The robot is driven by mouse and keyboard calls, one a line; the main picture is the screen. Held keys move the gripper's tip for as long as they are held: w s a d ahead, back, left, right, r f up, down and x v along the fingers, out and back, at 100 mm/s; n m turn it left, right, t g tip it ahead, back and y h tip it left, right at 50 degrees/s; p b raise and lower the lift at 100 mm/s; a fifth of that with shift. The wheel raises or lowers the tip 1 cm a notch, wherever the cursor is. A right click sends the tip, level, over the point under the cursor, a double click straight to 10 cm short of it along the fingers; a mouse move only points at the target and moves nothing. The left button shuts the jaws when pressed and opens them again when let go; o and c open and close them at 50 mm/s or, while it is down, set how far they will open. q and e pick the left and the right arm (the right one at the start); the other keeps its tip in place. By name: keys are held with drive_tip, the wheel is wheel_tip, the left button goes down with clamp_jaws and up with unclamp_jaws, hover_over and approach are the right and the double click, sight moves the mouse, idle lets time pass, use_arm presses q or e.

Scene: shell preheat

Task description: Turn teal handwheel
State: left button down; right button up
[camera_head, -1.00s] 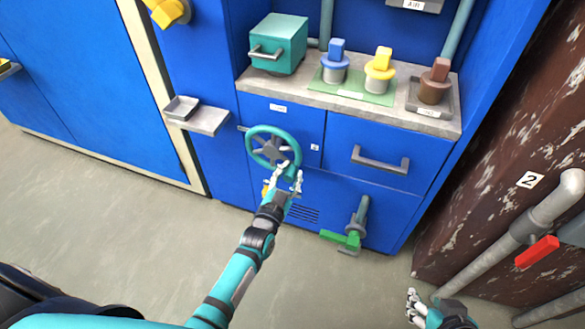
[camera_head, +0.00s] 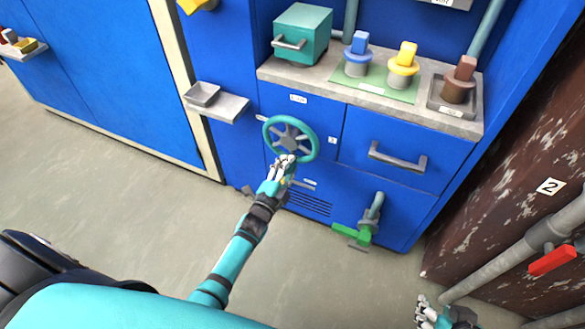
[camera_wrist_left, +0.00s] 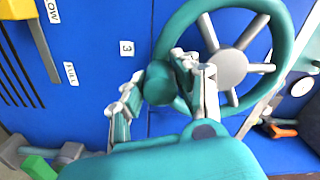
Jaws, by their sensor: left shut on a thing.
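The teal handwheel (camera_head: 268,133) is mounted on the front of the blue cabinet, with a grey spoked hub. My left gripper (camera_head: 285,160) is at the wheel's lower edge. In the left wrist view the gripper (camera_wrist_left: 155,85) has its fingers on both sides of a teal knob-like part (camera_wrist_left: 158,84) at the rim of the handwheel (camera_wrist_left: 274,68), and is shut on it. The fingers hide part of the rim. My right gripper (camera_head: 424,311) is at the bottom right, away from the wheel; its fingers look apart and empty.
A grey drawer handle (camera_head: 398,158) is right of the wheel. A green-handled valve (camera_head: 365,232) sits below right. A small grey shelf (camera_head: 228,108) juts out at left. Grey pipes with a red lever (camera_head: 552,261) stand at right. The floor in front is clear.

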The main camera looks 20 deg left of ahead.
use_arm(q)
drive_tip(key=shift+a+r+m, duration=0.1)
drive_tip(key=shift+a+m, duration=0.3)
drive_tip(key=shift+m, duration=0.2)
drive_tip(key=c, duration=1)
unclamp_jaws()
drive_tip(key=shift+w, duration=0.1)
drive_tip(key=shift+s, duration=0.4)
drive_tip(key=s, duration=1.1)
drive_tip(key=shift+s+a, duration=0.15)
drive_tip(key=shift+a, duration=0.05)
